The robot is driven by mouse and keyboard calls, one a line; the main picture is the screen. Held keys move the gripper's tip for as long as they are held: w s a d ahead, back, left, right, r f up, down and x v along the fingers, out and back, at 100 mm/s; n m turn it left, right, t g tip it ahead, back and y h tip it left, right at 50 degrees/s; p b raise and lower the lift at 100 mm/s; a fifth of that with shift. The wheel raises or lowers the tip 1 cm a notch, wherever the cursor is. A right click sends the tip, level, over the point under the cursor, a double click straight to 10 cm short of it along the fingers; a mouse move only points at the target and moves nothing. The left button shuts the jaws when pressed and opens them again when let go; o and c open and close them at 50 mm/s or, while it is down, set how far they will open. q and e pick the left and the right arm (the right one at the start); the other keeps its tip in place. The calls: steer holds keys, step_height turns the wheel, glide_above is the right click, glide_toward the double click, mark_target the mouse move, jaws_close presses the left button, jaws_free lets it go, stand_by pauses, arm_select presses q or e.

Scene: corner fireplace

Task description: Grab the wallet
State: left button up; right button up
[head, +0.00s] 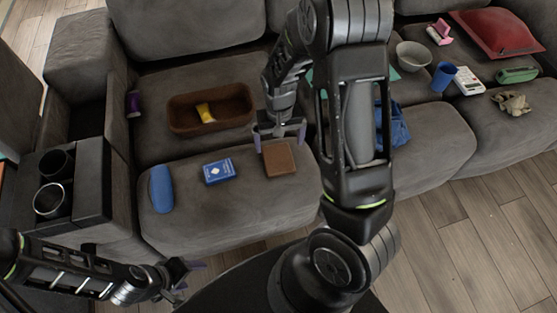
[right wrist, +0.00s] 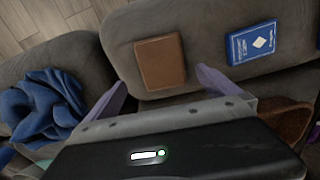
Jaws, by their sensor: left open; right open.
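The brown wallet (head: 280,158) lies flat on the grey sofa seat, near the front edge of the cushion. In the right wrist view the wallet (right wrist: 161,62) shows just beyond and between the fingertips. My right gripper (head: 280,136) is open and empty, above and just behind the wallet in the head view. Its two fingers also show in the right wrist view (right wrist: 160,82), spread apart. My left gripper (head: 188,272) is low at the left, in front of the sofa, away from the wallet; its fingers are small in view.
A blue card box (head: 218,172) lies left of the wallet, with a blue case (head: 160,188) further left. A brown basket (head: 180,118) holding a yellow item stands behind. A blue cloth (head: 396,128) lies right, partly hidden by my arm. Cup holders (head: 50,200) are far left.

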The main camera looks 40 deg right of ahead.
mark_target(279, 158)
steer(key=shift+f, duration=1.35)
step_height(279, 158, down, 5)
steer(key=shift+w+f+b, duration=0.1)
steer(key=shift+b, duration=0.65)
steer(key=c, duration=1.3)
step_height(279, 158, up, 10)
steer(key=p, duration=0.2)
steer(key=shift+a, duration=0.1)
